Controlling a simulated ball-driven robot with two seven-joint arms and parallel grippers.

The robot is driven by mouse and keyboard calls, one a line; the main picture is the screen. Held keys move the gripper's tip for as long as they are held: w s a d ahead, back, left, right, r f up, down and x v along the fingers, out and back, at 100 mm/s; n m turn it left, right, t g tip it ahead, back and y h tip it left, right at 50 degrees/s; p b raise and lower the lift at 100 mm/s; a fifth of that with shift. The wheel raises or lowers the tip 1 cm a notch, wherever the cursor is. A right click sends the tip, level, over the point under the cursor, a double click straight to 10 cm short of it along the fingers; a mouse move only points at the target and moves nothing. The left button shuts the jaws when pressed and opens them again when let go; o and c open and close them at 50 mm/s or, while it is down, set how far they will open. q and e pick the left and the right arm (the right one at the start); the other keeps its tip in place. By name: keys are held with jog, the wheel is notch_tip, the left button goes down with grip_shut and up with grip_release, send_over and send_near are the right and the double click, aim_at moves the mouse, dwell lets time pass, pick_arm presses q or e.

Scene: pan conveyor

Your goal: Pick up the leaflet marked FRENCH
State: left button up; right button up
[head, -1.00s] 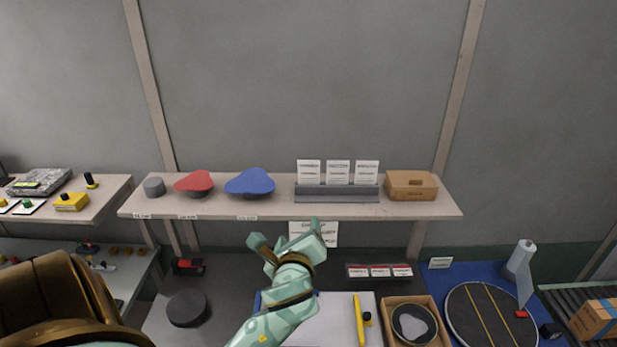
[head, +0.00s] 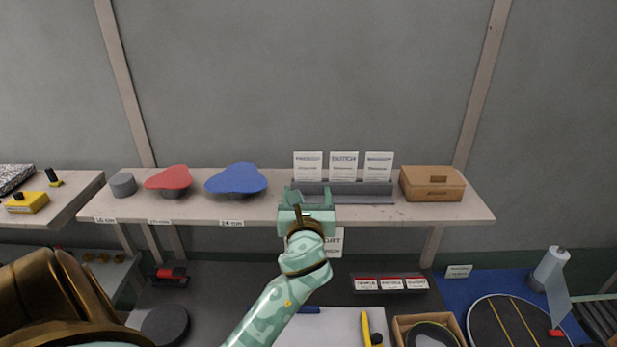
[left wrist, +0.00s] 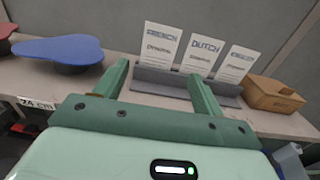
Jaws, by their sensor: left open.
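The leaflet marked FRENCH (left wrist: 160,46) is a white card standing upright at the left end of a grey rack (left wrist: 160,82) on the shelf. In the head view the leftmost leaflet (head: 307,165) shows above the rack, its print too small to read. Beside it stand the leaflet marked DUTCH (left wrist: 203,54) and a third leaflet (left wrist: 238,64) whose heading I cannot read. My left gripper (head: 308,194) is open and empty in front of the rack's left end. In the left wrist view its fingers (left wrist: 157,70) point toward the FRENCH leaflet, apart from it. My right gripper is not in view.
A blue-topped object (head: 237,178) stands left of the rack and a red-topped one (head: 169,177) farther left. A brown box (head: 432,184) stands close to the rack's right end. The shelf's front edge (head: 400,218) runs beneath my gripper. The wall is behind.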

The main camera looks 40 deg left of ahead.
aim_at(308, 163)
pick_arm(q)
jog(key=p+x, duration=0.1)
jog(key=x, duration=0.9)
jog(key=shift+w+a+r, duration=0.1)
jog(key=shift+w+a, duration=0.1)
jog(key=shift+a, duration=0.1)
jog(key=x, duration=0.5)
jog(key=shift+d+r, duration=0.15)
jog(key=shift+s+d, duration=0.1)
jog(key=c, duration=0.6)
